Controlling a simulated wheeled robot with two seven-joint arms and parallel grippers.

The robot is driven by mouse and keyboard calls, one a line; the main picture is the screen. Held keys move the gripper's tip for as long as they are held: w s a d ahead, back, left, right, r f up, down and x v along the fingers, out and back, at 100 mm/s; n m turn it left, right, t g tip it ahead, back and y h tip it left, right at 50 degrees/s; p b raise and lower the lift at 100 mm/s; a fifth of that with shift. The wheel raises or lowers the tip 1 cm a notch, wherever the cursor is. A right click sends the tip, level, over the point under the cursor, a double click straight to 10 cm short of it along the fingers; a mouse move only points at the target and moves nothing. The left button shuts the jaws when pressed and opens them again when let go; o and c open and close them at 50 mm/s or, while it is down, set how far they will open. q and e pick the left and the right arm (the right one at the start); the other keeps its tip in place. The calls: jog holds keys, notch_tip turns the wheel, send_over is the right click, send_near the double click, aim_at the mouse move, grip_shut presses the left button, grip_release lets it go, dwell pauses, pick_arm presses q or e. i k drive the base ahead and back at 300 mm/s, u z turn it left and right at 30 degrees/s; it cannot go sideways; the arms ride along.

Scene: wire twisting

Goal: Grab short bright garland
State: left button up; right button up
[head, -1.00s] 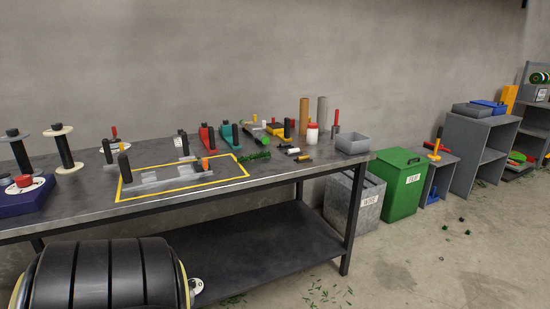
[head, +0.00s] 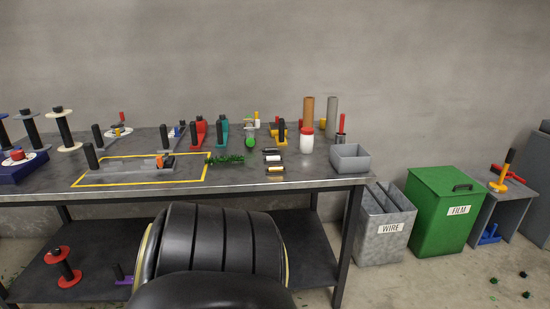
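A short green garland (head: 226,160) with a bristly look lies on the grey workbench (head: 330,180). It is just right of the yellow-outlined area, behind the bench's front edge. Its green looks fairly dark here. Neither of my grippers is in view, and nothing is seen touching the garland.
Small cylinders (head: 274,168) lie right of the garland, with a white red-capped jar (head: 306,141) and a grey open box (head: 350,157) beyond. A bright green cylinder (head: 250,142) is behind. WIRE (head: 385,235) and FILM (head: 443,208) bins stand right of the bench.

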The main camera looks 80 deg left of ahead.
aim_at(211, 160)
jog(key=i, duration=1.5)
jog(key=u, duration=3.8)
